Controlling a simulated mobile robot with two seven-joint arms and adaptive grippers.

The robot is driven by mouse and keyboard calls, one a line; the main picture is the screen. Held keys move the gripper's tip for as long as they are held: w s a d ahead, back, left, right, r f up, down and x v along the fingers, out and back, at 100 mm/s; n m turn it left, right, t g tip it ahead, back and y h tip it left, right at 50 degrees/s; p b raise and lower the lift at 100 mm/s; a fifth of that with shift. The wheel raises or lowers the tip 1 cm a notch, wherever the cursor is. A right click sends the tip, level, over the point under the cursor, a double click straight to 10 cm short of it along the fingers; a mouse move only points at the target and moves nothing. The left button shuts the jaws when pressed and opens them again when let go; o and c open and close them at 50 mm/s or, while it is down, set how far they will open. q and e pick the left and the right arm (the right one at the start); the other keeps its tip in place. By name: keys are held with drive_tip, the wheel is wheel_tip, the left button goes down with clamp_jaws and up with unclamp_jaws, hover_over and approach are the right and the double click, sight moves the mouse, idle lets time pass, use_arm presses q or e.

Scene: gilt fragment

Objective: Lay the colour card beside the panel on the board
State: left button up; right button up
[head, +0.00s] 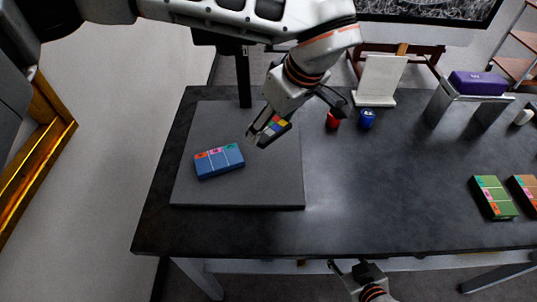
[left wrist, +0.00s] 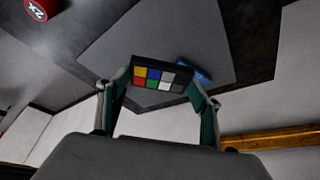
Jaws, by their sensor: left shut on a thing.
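The colour card (left wrist: 160,78), a small dark card with bright and grey squares, is held between the fingertips of my left gripper (left wrist: 158,88). In the head view the card (head: 275,127) and my left gripper (head: 263,132) are over the right half of the grey board (head: 240,190), apparently above its surface. The panel (head: 219,163), a blue block with red, pink and green patches along its top edge, lies on the left part of the board, left of the card. In the left wrist view the panel (left wrist: 190,70) is partly hidden behind the card. My right gripper (head: 355,270) is empty below the table's front edge, its fingers apart.
On the dark table (head: 390,210) stand a red weight (head: 332,121), a blue weight (head: 367,119), a white stand (head: 380,80) and a metal riser (head: 465,100) bearing a purple box (head: 478,83). A green block (head: 494,198) lies at right. The table's middle is clear.

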sight(267, 162)
use_arm(q)
wheel_tip(267, 162, down, 11)
drive_tip(key=shift+f, duration=0.1)
idle(0.4)
drive_tip(key=o, duration=1.1)
drive_tip(key=shift+f, duration=0.15)
drive_tip(key=v, duration=1.2)
drive_tip(key=shift+r, duration=0.2)
drive_tip(key=shift+a, duration=0.1)
